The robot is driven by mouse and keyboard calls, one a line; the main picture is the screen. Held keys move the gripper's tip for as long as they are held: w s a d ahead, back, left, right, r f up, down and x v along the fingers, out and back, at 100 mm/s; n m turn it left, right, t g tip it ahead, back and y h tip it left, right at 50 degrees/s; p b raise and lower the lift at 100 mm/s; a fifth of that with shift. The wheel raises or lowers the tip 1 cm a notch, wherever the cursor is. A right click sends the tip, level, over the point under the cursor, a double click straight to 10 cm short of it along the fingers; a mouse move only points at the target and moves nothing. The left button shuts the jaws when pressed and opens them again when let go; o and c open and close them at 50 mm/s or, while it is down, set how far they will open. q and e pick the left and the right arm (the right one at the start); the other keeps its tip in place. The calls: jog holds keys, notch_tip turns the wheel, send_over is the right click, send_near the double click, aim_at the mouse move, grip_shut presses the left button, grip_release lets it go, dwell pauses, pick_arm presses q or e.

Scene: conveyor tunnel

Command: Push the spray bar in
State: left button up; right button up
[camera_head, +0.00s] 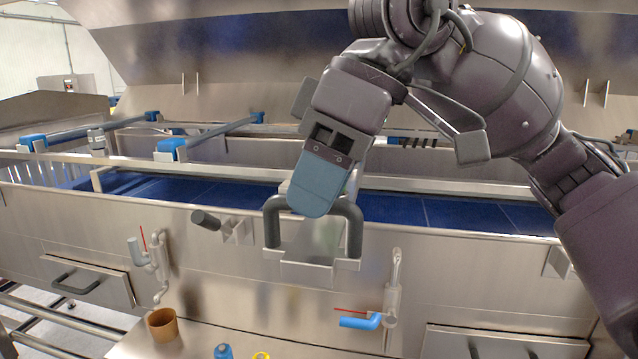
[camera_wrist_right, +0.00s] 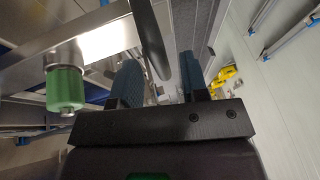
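No part is clearly marked as the spray bar. A steel bracket (camera_head: 306,262) with a dark, thick U-shaped handle (camera_head: 355,232) stands out from the front wall of the conveyor tunnel. Left of it, a short bar with a dark round end (camera_head: 205,219) sticks out of the same wall. My right gripper (camera_head: 310,200) points down in front of the handle and hides part of it; contact cannot be told. In the right wrist view its two blue fingers (camera_wrist_right: 160,82) stand apart with nothing clearly held. My left gripper is out of view.
A blue belt (camera_head: 400,208) runs behind the front wall. Below are a blue-handled valve (camera_head: 360,322), another valve (camera_head: 140,252), a brown cup (camera_head: 162,324) and drawers. The right wrist view shows a green cylinder (camera_wrist_right: 65,90) at a steel bar and a yellow item (camera_wrist_right: 224,76).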

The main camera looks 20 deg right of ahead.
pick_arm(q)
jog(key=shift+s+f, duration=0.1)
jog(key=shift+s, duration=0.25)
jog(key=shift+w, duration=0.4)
pick_arm(e)
jog(key=v, duration=1)
jog(key=shift+r, duration=0.4)
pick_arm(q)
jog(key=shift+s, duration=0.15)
pick_arm(e)
jog(key=shift+d+r, duration=0.1)
jog(key=shift+d, duration=0.05)
